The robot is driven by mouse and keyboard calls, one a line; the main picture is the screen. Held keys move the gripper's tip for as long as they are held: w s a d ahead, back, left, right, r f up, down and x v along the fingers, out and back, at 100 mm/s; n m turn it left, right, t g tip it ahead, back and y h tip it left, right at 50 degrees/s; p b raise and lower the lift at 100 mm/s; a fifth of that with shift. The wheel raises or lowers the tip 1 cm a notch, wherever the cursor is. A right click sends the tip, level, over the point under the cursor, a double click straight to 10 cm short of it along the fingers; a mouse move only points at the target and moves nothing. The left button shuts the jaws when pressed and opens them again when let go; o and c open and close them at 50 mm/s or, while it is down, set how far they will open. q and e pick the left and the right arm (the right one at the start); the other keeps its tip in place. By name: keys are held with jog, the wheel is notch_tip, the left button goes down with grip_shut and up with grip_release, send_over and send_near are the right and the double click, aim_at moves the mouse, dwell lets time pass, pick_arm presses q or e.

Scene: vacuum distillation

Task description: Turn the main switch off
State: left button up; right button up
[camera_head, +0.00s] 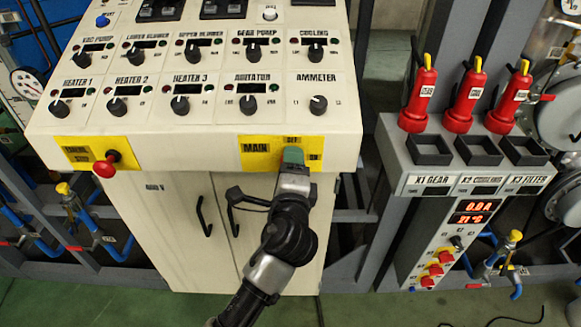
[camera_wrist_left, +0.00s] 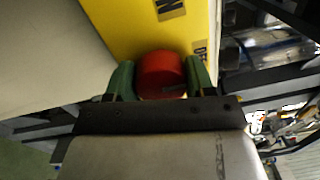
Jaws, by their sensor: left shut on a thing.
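The main switch's yellow plate (camera_head: 258,160), lettered MAIN, is on the front edge of the white console. My left gripper (camera_head: 292,157) is at the right part of this plate and hides the switch knob in the head view. In the left wrist view the round red main switch knob (camera_wrist_left: 161,73) sits between my two green fingers, one on each side. The gripper is shut on it. The yellow plate (camera_wrist_left: 200,25) lies just behind the knob. Which way the knob is turned cannot be told. My right gripper is not in view.
The console top (camera_head: 215,125) carries several black rotary knobs. A red mushroom button (camera_head: 105,163) is at its front left. Cabinet doors with black handles are below. Red extinguisher-shaped handles (camera_head: 467,95) stand on a grey unit at the right.

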pick_arm(q)
jog(key=shift+f, duration=0.1)
jog(key=o, duration=0.9)
jog(key=s+b, duration=0.1)
jog(key=s, duration=0.4)
jog(key=s+b, duration=0.1)
jog(key=s, duration=0.4)
jog(key=shift+s+f, duration=0.2)
jog(key=shift+s, duration=0.2)
jog(key=shift+f, duration=0.1)
